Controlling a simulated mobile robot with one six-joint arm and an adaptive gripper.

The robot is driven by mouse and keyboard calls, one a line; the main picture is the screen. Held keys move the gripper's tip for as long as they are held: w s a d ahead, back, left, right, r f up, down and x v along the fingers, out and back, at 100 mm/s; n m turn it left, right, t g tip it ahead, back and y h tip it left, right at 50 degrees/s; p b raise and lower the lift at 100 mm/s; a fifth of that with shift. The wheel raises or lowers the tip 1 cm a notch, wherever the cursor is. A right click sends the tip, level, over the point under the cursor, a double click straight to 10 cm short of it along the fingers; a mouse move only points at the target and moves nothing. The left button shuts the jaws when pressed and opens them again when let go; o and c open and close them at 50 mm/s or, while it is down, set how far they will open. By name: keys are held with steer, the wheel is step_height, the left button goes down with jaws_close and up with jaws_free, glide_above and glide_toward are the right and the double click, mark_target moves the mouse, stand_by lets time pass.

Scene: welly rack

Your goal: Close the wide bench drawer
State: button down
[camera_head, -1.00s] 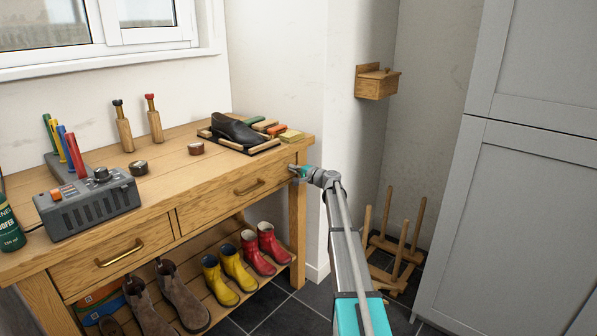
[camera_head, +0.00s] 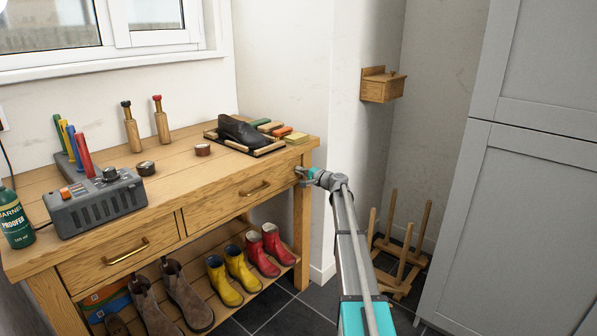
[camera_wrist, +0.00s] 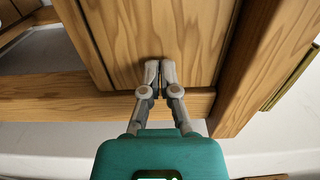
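My gripper (camera_head: 300,171) is at the right end of this drawer front, beside the bench's right leg. In the wrist view my gripper (camera_wrist: 160,68) has its two fingers together with nothing between them. The fingertips are against or very near the wooden drawer front (camera_wrist: 190,30); exact contact cannot be told.
The left drawer (camera_head: 118,255) looks shut. The bench top holds a grey box (camera_head: 95,203), a bottle (camera_head: 15,222) and a black shoe (camera_head: 240,132). Boots stand on the shelf below. A wooden rack (camera_head: 402,255) and grey cupboard (camera_head: 540,200) are to the right.

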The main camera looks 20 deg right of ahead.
steer(key=v, duration=1.3)
steer(key=shift+s+a+r, duration=0.1)
steer(key=shift+a, duration=0.05)
steer(key=s+a+f+n+g, duration=0.3)
steer(key=s+a+f, duration=0.1)
steer(key=a, duration=0.5)
steer(key=s+a+f+n+g, duration=0.2)
steer(key=s+a+f+g, duration=0.25)
steer(key=a, duration=0.45)
steer(key=s+a+f+n+g, duration=0.25)
steer(key=s+a, duration=0.25)
steer(key=a, duration=0.4)
steer(key=s+a+f+n+g+h, duration=0.2)
steer(key=s+a+f, duration=0.1)
steer(key=s, duration=0.5)
steer(key=s+a+f+n+g+h, duration=0.2)
steer(key=s+a+h, duration=0.1)
steer(key=s, duration=0.4)
steer(key=s+a+f+n+g+h, duration=0.1)
steer(key=s+a+f+g+h, duration=0.15)
steer(key=s, duration=0.55)
step_height(320, 180, up, 35)
steer(key=p, duration=3.4)
steer(key=shift+a+f+p, duration=0.15)
steer(key=shift+a+p, duration=0.1)
steer(key=shift+p, duration=0.15)
steer(key=shift+w+n, duration=0.15)
steer(key=shift+n, duration=0.1)
